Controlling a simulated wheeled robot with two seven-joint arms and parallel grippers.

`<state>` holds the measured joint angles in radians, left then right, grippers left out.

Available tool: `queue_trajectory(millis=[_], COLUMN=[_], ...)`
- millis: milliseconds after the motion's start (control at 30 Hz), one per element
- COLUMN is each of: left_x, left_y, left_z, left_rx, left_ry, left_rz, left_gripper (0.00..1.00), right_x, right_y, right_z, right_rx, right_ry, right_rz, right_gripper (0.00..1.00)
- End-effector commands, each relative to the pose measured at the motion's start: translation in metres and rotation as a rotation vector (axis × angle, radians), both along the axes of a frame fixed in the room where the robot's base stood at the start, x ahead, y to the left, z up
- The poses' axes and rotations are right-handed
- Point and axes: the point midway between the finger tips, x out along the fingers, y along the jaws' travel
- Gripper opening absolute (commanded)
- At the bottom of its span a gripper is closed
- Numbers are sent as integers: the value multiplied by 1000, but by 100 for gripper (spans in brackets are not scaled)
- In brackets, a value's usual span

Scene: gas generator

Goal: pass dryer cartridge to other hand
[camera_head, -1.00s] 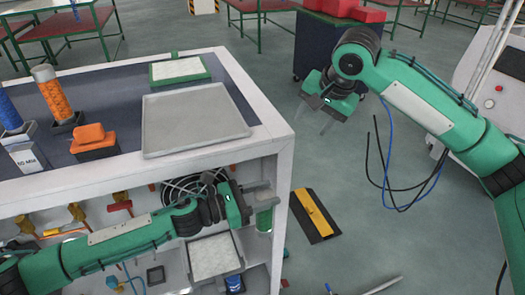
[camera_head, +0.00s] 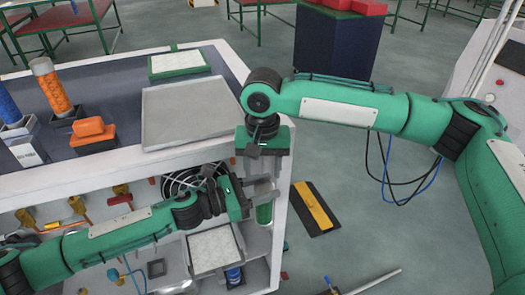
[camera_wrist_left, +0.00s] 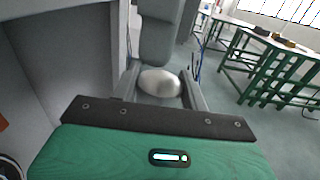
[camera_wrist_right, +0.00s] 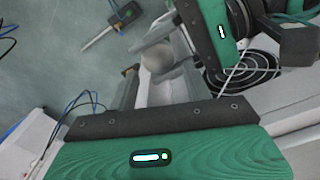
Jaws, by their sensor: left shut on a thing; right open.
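The dryer cartridge (camera_head: 264,213), a green cylinder with a pale rounded end, hangs just off the right end of the workbench. My left gripper (camera_head: 264,190) is shut on it. In the left wrist view its pale end (camera_wrist_left: 158,84) shows between the left fingers. My right gripper (camera_head: 264,168) is open, just above the left gripper, fingers pointing down. In the right wrist view (camera_wrist_right: 158,62) the cartridge's pale end (camera_wrist_right: 157,57) appears between the spread fingers; whether they touch it I cannot tell. The right hand partly hides the cartridge's upper part in the head view.
The workbench (camera_head: 215,160) holds a grey tray (camera_head: 190,115), an orange cylinder (camera_head: 50,88), a blue cylinder (camera_head: 9,108) and an orange block (camera_head: 92,128). Its open shelf, with a white-topped box (camera_head: 213,252), lies close beside the left arm. A black-yellow plate (camera_head: 316,208) lies on the floor.

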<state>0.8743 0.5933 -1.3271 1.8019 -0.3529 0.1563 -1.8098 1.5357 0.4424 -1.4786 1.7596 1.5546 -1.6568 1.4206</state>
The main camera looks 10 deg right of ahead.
Motion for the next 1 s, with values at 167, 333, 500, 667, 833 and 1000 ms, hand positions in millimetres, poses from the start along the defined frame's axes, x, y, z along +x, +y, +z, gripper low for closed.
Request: queue_trajectory(millis=[167,333,500,667,833,1000], left_x=[0,0,0,0,0,-1], left_y=[0,0,0,0,0,-1], left_z=[1,1,1,1,1,1], left_rx=[-1,-2,-2,-2,-2,-2], left_ry=[-1,-1,-1,-1,-1,-1], left_rz=[0,-1,-1,-1,-1,-2], left_gripper=[0,0,0,0,0,58], right_x=[0,0,0,0,0,0], right_y=[0,0,0,0,0,1], right_z=[-31,-48,-54,-54,-54,-53], right_rx=[-1,0,1,1,2,4], right_ry=[1,-1,-1,-1,-1,-2], right_rz=[0,0,0,0,0,1], right_gripper=[50,50,50,50,29,11])
